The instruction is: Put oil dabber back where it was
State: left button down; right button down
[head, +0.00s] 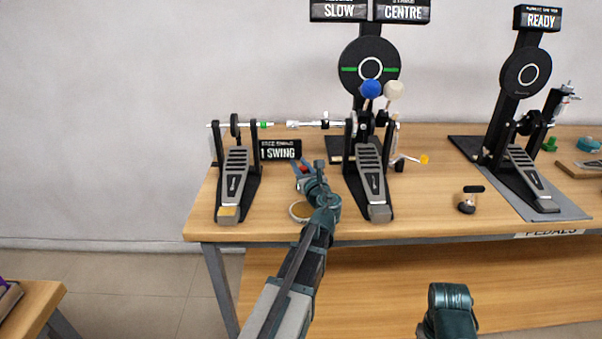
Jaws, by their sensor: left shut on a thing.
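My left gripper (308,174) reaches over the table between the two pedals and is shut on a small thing. A small red and blue piece (301,167) shows at its fingertips, which I take to be the oil dabber. Most of it is hidden by the fingers and wrist, so its shape and whether it touches the table cannot be told. A round amber-topped dish (300,211) sits near the table's front edge, partly behind my left forearm. Only a link of my right arm shows at the bottom; its gripper is out of view.
The left pedal (235,182) and middle pedal (371,180) flank my left gripper, joined by a rod behind. A "1 SWING" sign (280,150) stands close behind it. A small dark knob-like object (467,203) lies right, before another pedal (527,175) on a grey mat (565,207).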

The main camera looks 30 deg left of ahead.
pick_arm(q)
jog(key=shift+f, duration=0.15)
jog(key=shift+f, duration=0.15)
jog(key=c, duration=0.7)
grip_release()
jog(key=shift+r, duration=0.25)
jog(key=v, duration=1.2)
